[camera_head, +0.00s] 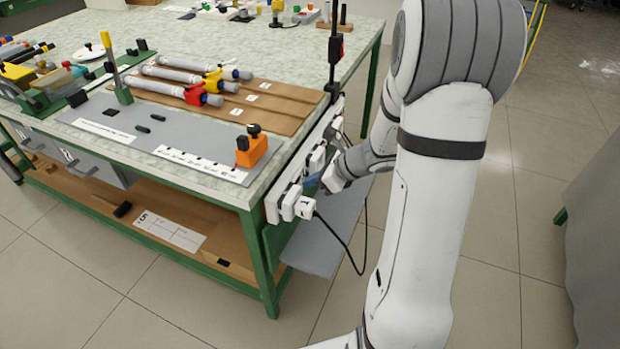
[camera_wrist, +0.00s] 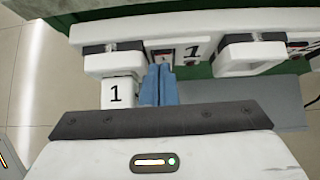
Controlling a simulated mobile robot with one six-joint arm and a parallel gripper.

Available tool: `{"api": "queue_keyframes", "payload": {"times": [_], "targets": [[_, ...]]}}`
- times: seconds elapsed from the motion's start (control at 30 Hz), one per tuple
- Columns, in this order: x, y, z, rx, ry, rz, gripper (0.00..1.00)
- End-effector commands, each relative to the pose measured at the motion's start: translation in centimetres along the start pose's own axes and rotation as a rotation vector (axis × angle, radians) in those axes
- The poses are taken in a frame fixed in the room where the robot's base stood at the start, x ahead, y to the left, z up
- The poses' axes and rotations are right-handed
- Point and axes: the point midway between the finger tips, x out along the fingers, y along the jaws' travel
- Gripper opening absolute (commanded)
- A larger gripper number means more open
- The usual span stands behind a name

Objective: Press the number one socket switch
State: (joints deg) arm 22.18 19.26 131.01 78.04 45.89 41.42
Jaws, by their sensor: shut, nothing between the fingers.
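A white socket strip (camera_head: 273,207) runs along the right side of the workbench and crosses the top of the wrist view (camera_wrist: 222,19). A "1" label (camera_wrist: 193,50) is on the strip, and a small dark switch (camera_wrist: 166,54) with a reddish part sits just left of it. A white plug marked "1" (camera_wrist: 117,92) is left of my fingers and also shows in the head view (camera_head: 305,208). My gripper (camera_wrist: 159,70) has its blue fingers together, empty, with the tips just below the switch. Whether they touch it cannot be told. In the head view my gripper (camera_head: 311,182) is beside the strip.
A second white plug body (camera_wrist: 250,52) is right of the label. A black cable (camera_head: 345,247) hangs from the marked plug. The workbench (camera_head: 300,62) holds rods on a brown board (camera_head: 262,108) and an orange block (camera_head: 251,151). Open floor lies right of my arm.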

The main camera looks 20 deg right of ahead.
Motion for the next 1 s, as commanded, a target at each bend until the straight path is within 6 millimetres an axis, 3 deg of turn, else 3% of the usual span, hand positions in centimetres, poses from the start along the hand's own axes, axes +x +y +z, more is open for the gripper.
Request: {"api": "queue_keyframes", "payload": {"times": [0.13,0.3,0.5,0.7,1.0], "targets": [[-2.6,-0.3,-1.0,-0.002,-0.001,-0.001,0.0],[-6.8,-0.4,-0.1,-0.003,0.0,-0.003,0.0],[-10.2,-0.3,0.3,-0.003,0.0,-0.001,0.0],[-11.6,-0.2,0.5,-0.003,0.0,0.002,0.0],[-11.6,-0.2,0.5,-0.004,0.0,0.004,0.0]]}}
